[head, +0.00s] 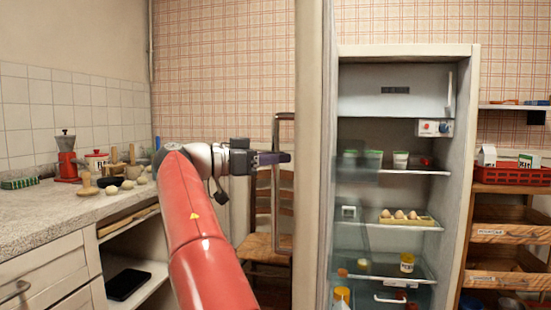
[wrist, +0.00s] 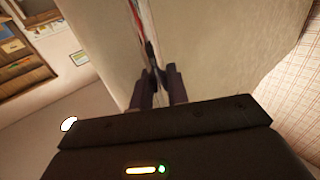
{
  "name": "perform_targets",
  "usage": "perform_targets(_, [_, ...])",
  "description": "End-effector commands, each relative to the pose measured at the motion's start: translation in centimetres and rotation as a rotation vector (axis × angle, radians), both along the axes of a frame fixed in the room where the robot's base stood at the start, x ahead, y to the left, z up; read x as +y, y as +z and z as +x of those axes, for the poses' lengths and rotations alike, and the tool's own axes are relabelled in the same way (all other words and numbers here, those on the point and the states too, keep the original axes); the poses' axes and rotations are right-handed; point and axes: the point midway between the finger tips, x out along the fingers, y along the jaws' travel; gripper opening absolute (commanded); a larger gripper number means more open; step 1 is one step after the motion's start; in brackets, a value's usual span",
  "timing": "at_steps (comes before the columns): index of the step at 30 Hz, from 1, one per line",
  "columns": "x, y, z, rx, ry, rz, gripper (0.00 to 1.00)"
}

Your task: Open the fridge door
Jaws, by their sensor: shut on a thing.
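The fridge (head: 460,120) stands right of centre, its inside in plain view with shelves, eggs and jars. Its door (head: 309,150) stands open and shows nearly edge-on in the head view. A long vertical handle (head: 278,215) is on the door's left face. My gripper (head: 284,157) is at the upper part of the handle and shut on it. In the wrist view, the fingers (wrist: 163,85) are close together against the pale door (wrist: 215,50); the exact contact is hard to see.
A stone counter (head: 60,215) with mushroom-like items and a red grinder (head: 66,158) is on the left. A wooden chair (head: 255,245) stands behind the handle. A wooden shelf unit (head: 510,215) with a red crate (head: 510,174) is right of the fridge.

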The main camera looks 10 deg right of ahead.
Motion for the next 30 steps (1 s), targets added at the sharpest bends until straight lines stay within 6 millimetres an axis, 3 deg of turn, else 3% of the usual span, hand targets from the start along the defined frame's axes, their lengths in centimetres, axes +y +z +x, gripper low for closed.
perform_targets(3, [-0.1,0.2,0.0,-0.002,0.0,-0.002,0.0])
perform_targets(4, [-0.1,0.2,0.0,-0.002,0.0,-0.002,0.17])
perform_targets(8, [-0.1,0.2,0.0,-0.002,0.0,-0.002,0.34])
perform_targets(19, [0.6,0.1,-0.1,-0.001,0.001,-0.001,0.36])
perform_targets(30, [6.3,0.2,-0.9,-0.004,0.0,-0.003,0.36])
